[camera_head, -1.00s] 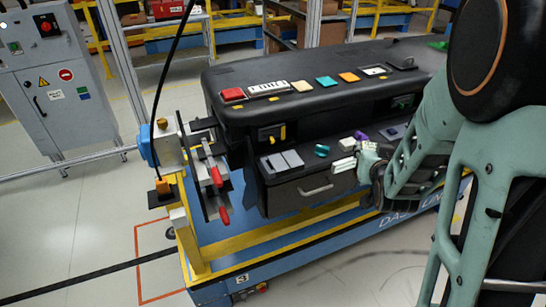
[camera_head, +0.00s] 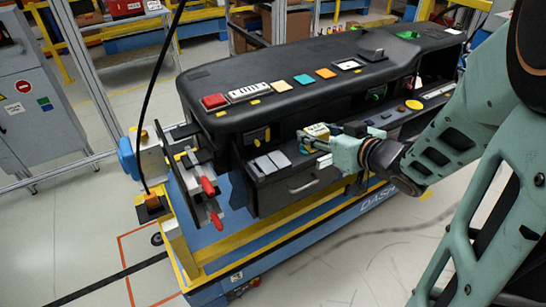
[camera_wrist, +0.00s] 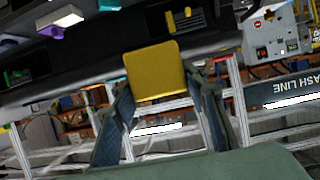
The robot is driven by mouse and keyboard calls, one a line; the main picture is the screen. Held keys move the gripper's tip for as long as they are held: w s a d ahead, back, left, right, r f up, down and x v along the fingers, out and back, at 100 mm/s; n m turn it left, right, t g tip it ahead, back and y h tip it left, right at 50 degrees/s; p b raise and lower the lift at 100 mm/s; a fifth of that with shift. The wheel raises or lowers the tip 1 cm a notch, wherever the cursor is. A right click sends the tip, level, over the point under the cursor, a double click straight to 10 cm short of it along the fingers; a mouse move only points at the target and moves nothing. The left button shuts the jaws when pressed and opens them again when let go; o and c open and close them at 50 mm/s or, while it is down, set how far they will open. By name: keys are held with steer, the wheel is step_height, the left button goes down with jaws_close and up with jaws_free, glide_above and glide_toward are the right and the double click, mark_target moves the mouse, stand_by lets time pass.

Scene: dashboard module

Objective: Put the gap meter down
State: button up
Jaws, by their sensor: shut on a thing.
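My gripper (camera_head: 330,141) is in front of the dashboard module (camera_head: 300,110), over the lower ledge near the drawer. It is shut on a flat yellow, square-faced block, seemingly the gap meter (camera_wrist: 152,70), which fills the space between the two fingers in the wrist view.
Two grey plates (camera_head: 271,163) lie on the drawer unit left of my gripper. A white block (camera_wrist: 67,18) and a purple piece (camera_wrist: 52,33) show in the wrist view. Red-handled clamps (camera_head: 208,186) stand at the module's left end. Colored buttons line the top.

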steer(key=shift+s+a+r, duration=0.15)
steer(key=shift+s+r, duration=0.05)
steer(key=shift+s, duration=0.2)
steer(key=shift+a+f+n+y, duration=0.1)
steer(key=shift+a+n+y, duration=0.15)
steer(key=shift+n+y, duration=0.05)
steer(key=b, duration=0.5)
glide_above(273, 161)
steer(key=s+d, duration=0.3)
step_height(273, 161, down, 5)
steer(key=f+b, duration=0.1)
steer(key=w+a+f+b, duration=0.2)
steer(key=b, duration=0.1)
steer(key=shift+f, duration=0.35)
steer(key=shift+w+a+f, duration=0.15)
steer(key=shift+w+a, duration=0.05)
steer(key=shift+a, duration=0.05)
steer(key=f+b, duration=0.3)
steer(key=shift+w+a+f, duration=0.1)
steer(key=shift+w+a, duration=0.15)
steer(key=shift+a, duration=0.05)
steer(key=shift+f+b, duration=0.35)
